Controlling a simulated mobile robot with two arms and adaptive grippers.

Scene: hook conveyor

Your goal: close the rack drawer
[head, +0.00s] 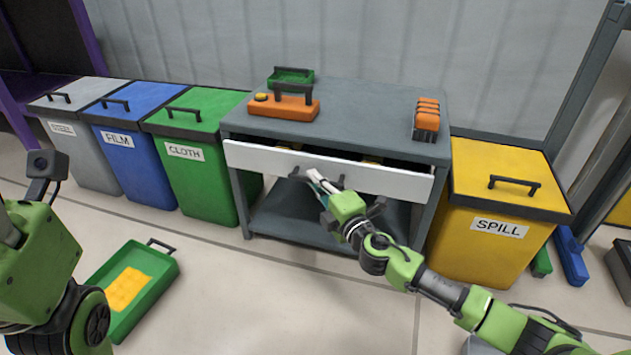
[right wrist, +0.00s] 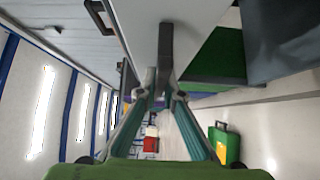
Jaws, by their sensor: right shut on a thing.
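The rack drawer (head: 262,160) has a white front and stands partly pulled out under the top of the grey rack (head: 370,100). A dark gap and some yellow contents show behind its front. My right gripper (head: 313,178) is at the middle of the drawer front, shut on the dark drawer handle. In the right wrist view, the drawer handle (right wrist: 165,45) runs down between the fingertips of the right gripper (right wrist: 163,88), against the pale drawer front (right wrist: 190,20). The gripper hides part of the handle. My left arm shows at the left, but its jaws do not show.
Grey, blue and green bins (head: 200,155) stand left of the rack, and a yellow SPILL bin (head: 490,230) stands right. An orange toolbox (head: 285,107) and an orange-black item (head: 426,120) sit on the rack. A green tray (head: 165,272) lies on the floor.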

